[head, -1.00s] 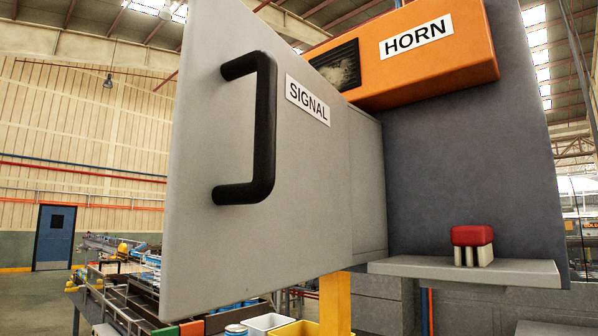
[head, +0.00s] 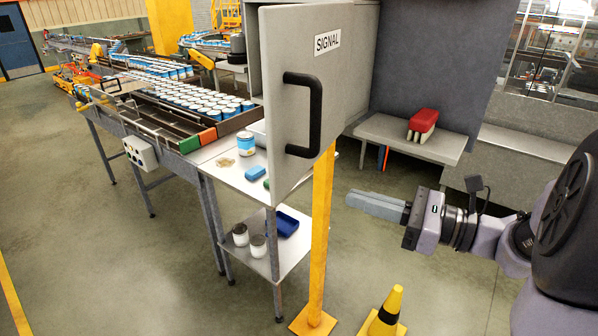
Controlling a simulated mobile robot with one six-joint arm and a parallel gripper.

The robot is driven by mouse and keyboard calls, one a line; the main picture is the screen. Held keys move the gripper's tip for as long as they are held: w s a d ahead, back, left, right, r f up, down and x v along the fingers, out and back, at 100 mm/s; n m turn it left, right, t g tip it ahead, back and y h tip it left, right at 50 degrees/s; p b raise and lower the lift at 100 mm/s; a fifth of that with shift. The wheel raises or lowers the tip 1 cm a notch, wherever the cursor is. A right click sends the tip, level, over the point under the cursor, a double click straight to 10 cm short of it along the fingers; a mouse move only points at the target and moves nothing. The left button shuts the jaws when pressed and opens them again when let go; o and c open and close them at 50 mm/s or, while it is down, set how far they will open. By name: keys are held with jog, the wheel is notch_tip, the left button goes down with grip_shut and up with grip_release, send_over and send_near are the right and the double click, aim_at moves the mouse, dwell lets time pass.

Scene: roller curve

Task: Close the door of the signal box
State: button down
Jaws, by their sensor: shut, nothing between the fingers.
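The signal box (head: 362,62) is a grey box on a yellow post (head: 319,230). Its grey door (head: 279,90), labelled SIGNAL, stands swung open toward me. A black bar handle (head: 314,115) is on the door face to the right in the picture. My gripper (head: 376,204) is at the right of the door, below the handle's height in the picture, with its grey fingers together and pointing left. It is empty and appears apart from the door. The hinge side of the door is partly hidden.
A yellow and black cone (head: 385,315) stands by the post's foot. A steel table (head: 222,168) with cans and a conveyor (head: 170,110) stand at the left. Floor at the left front is clear.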

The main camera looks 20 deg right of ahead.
aim_at(291, 181)
jog(key=p+x, duration=0.2)
jog(key=x, duration=0.8)
jog(key=shift+s+a+r, duration=0.1)
jog(key=shift+s, duration=0.1)
jog(key=shift+w+a+p, duration=0.15)
jog(key=shift+a+p, duration=0.15)
